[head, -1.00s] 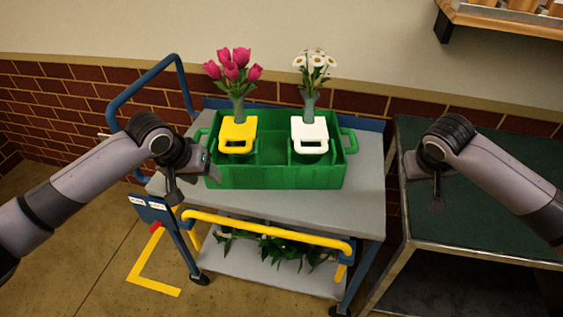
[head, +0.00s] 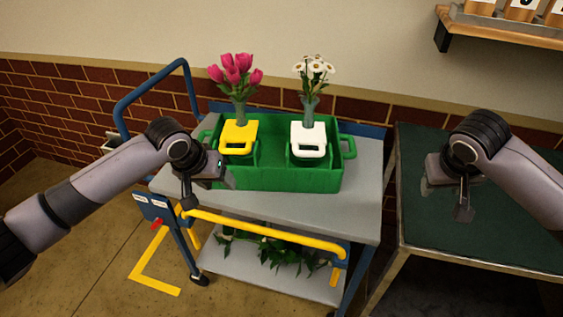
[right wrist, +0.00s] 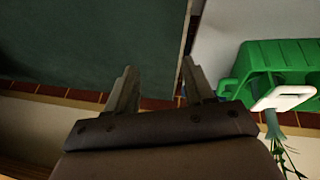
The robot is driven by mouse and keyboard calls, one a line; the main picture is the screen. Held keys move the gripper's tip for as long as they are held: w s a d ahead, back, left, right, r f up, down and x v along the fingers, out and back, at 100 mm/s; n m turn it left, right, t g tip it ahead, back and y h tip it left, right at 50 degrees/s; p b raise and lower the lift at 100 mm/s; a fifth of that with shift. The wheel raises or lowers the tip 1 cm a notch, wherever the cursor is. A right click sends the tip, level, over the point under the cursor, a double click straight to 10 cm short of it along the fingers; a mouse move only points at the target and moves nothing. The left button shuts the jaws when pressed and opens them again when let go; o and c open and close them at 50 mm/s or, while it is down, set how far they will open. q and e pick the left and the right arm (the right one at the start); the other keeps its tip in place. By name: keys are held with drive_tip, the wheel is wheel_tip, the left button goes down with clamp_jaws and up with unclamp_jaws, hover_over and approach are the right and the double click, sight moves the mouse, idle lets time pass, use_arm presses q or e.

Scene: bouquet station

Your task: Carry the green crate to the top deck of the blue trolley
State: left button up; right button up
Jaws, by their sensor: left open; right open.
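The green crate (head: 290,180) sits upright on the grey top deck (head: 310,210) of the blue trolley, towards its back. It holds pink tulips (head: 236,75) with a yellow-handled piece and white daisies (head: 314,68) with a white-handled piece. My left gripper (head: 223,174) is open at the crate's front left corner; whether it touches is unclear. My right gripper (head: 428,180) is open and empty over the green-topped table, clear of the crate's right handle (head: 347,147). In the right wrist view, its fingers (right wrist: 157,82) stand apart, with the crate (right wrist: 262,62) off to the right.
The green-topped table (head: 480,240) stands right of the trolley, with a narrow gap between. A yellow rail (head: 265,226) crosses the trolley's front above a lower shelf with leafy plants (head: 265,247). A wall shelf (head: 500,27) hangs at upper right.

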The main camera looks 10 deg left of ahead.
drive_tip(key=v, duration=0.7)
